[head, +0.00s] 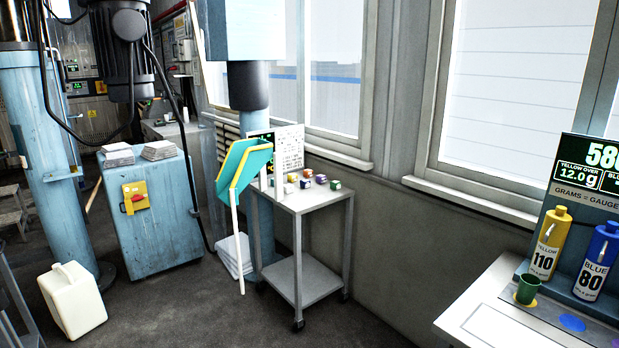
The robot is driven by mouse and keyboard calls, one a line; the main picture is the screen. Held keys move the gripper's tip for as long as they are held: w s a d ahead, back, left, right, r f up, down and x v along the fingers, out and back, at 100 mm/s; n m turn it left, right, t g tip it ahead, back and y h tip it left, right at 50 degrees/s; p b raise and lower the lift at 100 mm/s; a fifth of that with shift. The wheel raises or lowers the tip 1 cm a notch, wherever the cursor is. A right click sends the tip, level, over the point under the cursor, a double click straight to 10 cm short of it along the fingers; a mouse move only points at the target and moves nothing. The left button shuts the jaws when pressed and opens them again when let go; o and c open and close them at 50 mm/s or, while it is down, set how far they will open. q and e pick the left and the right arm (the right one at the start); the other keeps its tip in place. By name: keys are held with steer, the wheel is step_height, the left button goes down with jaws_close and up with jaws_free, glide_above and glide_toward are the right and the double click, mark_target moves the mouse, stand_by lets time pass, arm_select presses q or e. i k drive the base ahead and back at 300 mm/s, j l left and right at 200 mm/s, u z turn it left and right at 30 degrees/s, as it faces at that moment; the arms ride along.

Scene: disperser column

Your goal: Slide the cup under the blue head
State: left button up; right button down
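A small green cup (527,289) stands upright at the lower right, in front of the yellow dispenser bottle (546,246) marked YELLOW 110. The blue head (597,263) is the bottle marked BLUE 80, to the right of the yellow one. A flat blue disc (572,322) lies on the surface in front of the blue bottle, with nothing on it. The cup is to the left of this disc and apart from it. What is inside the cup cannot be made out. Neither of my grippers is in view.
A display panel (590,166) behind the bottles reads YELLOW OVER 12.0 g. The white bench (478,305) has clear room left of the cup. A grey trolley (318,196) with small coloured blocks and a white jerrycan (72,300) stand farther left.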

mark_target(529, 285)
steer(key=z, duration=1.35)
